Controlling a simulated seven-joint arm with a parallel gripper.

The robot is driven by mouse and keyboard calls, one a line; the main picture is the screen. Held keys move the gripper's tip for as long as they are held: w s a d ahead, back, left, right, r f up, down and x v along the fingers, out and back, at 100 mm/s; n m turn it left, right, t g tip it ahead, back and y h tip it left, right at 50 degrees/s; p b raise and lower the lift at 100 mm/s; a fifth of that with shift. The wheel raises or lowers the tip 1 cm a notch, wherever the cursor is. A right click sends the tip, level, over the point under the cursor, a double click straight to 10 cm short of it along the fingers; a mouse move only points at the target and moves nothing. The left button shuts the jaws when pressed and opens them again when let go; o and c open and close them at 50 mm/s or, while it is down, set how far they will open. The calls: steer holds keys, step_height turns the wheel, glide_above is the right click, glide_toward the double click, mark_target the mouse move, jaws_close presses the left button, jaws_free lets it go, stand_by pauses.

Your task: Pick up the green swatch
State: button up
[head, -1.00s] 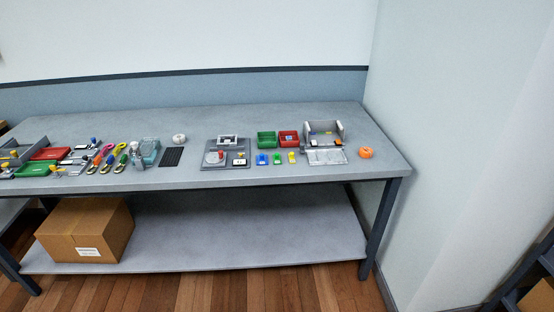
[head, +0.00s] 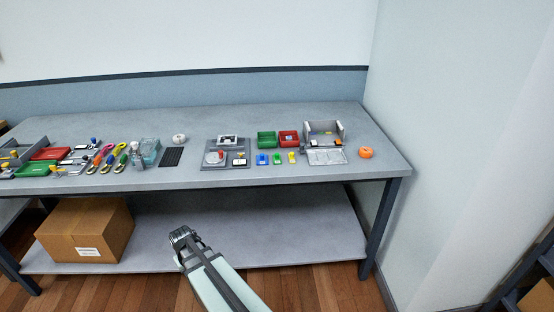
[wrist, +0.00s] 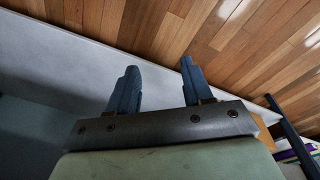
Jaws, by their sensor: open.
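A small green piece (head: 277,158) lies on the grey table between a blue piece (head: 262,159) and a yellow piece (head: 292,157). It may be the green swatch; at this size I cannot tell for sure. My gripper (head: 181,234) is low in front of the table, well apart from the green piece. In the wrist view my gripper (wrist: 158,80) has its two fingers spread with nothing between them. The green piece is not in the wrist view.
Behind the small pieces stand a green bin (head: 266,139) and a red bin (head: 289,138). A cardboard box (head: 84,229) sits on the lower shelf. The table's front edge is bare.

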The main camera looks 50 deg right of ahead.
steer(key=w+d+r+m+t+h, duration=0.1)
steer(key=w+d+r+t, duration=0.1)
steer(key=w+d+r, duration=0.5)
steer(key=d+r+t+h, duration=0.1)
steer(key=d+r, duration=0.4)
steer(key=r, duration=0.7)
steer(key=w+d+r+m+t+h, duration=0.1)
steer(key=w+d+r+t, duration=0.1)
steer(key=w+d+r, duration=0.5)
steer(key=s+d+r+m, duration=0.1)
steer(key=s+d+r, duration=0.6)
steer(key=d, duration=0.1)
steer(key=m+g, duration=0.1)
steer(key=m, duration=0.1)
glide_toward(277, 154)
steer(key=x, duration=0.4)
steer(key=shift+a+f, duration=0.1)
steer(key=shift+a, duration=0.1)
steer(key=shift+d+x, duration=0.15)
steer(key=shift+x, duration=1.15)
steer(key=shift+d+x, duration=0.1)
steer(key=shift+x, duration=1.2)
steer(key=shift+c, duration=0.3)
steer(key=c, duration=0.7)
